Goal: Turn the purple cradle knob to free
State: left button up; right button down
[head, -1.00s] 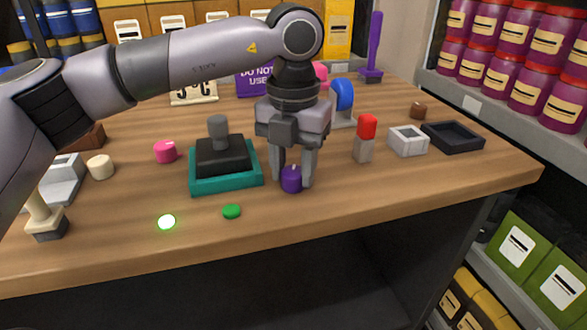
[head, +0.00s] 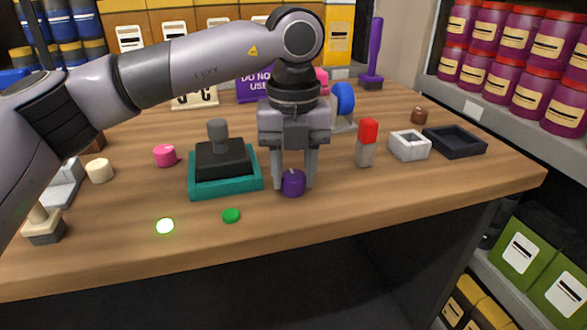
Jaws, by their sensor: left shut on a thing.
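The purple knob (head: 292,185) sits on the wooden worktop near its front edge, to the right of a teal base. My left gripper (head: 294,180) points straight down over it, with one finger on each side of the knob, shut on it. The knob's lower part shows between the fingertips; a small pale mark shows on its top. The teal base (head: 226,186) carries a black block (head: 223,162) with a grey post. My right gripper is not in view.
Green (head: 231,215) and lit pale (head: 165,226) buttons lie at front left. A red-topped grey block (head: 366,145), a white open box (head: 410,146) and a dark tray (head: 454,141) stand to the right. A pink knob (head: 165,155) is left of the teal base.

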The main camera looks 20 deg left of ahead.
aim_at(293, 175)
pick_arm(q)
jog(key=shift+r, duration=0.1)
jog(key=o, duration=1.1)
jog(key=shift+c, duration=0.2)
notch_tip(293, 175, up, 7)
jog(key=shift+r+p, duration=0.1)
jog(key=shift+p, duration=0.35)
